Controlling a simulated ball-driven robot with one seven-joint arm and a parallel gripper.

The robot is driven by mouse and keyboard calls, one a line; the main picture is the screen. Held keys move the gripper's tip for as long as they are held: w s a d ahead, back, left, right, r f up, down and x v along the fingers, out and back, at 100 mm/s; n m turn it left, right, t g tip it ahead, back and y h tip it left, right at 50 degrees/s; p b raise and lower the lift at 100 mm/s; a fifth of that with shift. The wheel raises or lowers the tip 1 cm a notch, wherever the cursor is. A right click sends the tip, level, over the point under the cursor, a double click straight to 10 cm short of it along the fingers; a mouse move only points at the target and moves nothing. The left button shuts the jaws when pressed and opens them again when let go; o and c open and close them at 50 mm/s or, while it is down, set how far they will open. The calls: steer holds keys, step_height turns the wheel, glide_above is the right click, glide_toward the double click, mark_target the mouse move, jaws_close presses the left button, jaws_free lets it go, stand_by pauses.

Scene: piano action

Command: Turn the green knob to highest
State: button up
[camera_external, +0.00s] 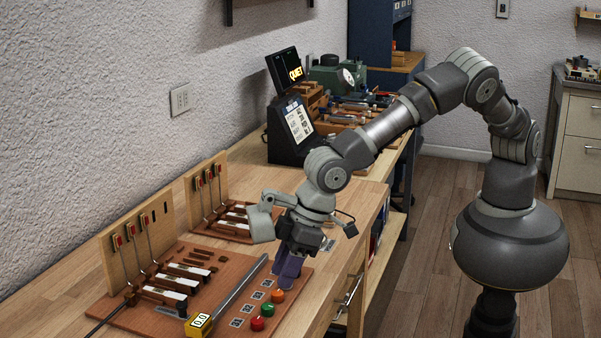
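The green knob (267,310) sits on the right side of the reddish-brown board (128,318), between a red knob (257,324) in front and an orange knob (277,296) behind. Its pointer setting is too small to read. My gripper (288,272) points down over the board's right edge, behind the orange knob and apart from the green one. Its purple-blue fingers look close together. I cannot tell whether they are open or hold something, and they hide the board spot beneath them.
A long grey bar with a yellow display (200,323) lies left of the knobs. Small labels (247,308) line the knobs' left side. Piano action parts (170,285) and upright wooden panels (137,245) stand farther left. A dark stand with screen (290,130) is behind.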

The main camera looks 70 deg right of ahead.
mark_target(269, 305)
steer(key=b+x, duration=0.2)
steer(key=x, duration=0.5)
steer(key=shift+f, duration=0.25)
jaws_close()
